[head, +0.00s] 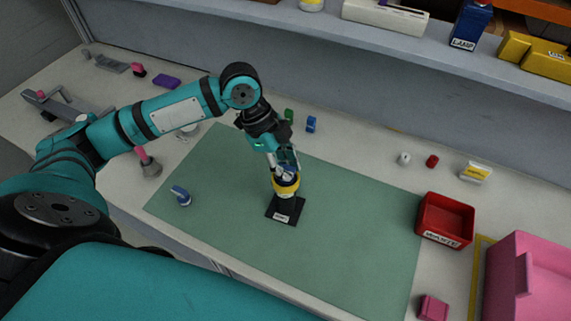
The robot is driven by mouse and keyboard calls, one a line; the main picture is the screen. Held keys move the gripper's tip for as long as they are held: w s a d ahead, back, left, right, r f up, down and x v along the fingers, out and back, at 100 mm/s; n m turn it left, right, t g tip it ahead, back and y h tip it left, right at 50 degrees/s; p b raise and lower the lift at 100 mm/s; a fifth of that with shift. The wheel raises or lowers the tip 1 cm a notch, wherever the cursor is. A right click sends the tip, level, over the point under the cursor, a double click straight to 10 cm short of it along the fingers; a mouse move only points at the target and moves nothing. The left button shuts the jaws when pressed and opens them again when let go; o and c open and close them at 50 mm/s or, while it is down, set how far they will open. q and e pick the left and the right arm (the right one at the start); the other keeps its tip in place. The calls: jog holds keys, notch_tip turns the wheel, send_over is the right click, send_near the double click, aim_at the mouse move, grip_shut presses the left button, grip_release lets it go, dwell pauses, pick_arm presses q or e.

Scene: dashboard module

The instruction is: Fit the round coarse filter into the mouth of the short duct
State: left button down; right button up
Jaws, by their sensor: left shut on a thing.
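The short duct (285,201) appears to be the dark upright cylinder with a yellow collar (286,187) at its top, standing on a black labelled base plate on the green mat. My left gripper (286,168) points down right above the collar. It is shut on a small blue and whitish piece, apparently the round coarse filter (287,175), at the duct's mouth. The fingers partly hide the piece, and I cannot tell whether it sits inside the mouth or just above it. My right gripper is not in view.
A blue piece (181,195) lies on the mat's (345,240) left part. A red labelled bin (445,221) and a pink case (535,275) stand at right. Small green and blue items (311,124) stand behind the mat. A shelf (330,35) runs along the back. The mat right of the duct is clear.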

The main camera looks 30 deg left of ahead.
pick_arm(q)
jog(key=c, duration=1.3)
grip_release()
jog(key=shift+o, duration=0.2)
jog(key=b+v, duration=0.2)
jog(key=v, duration=1)
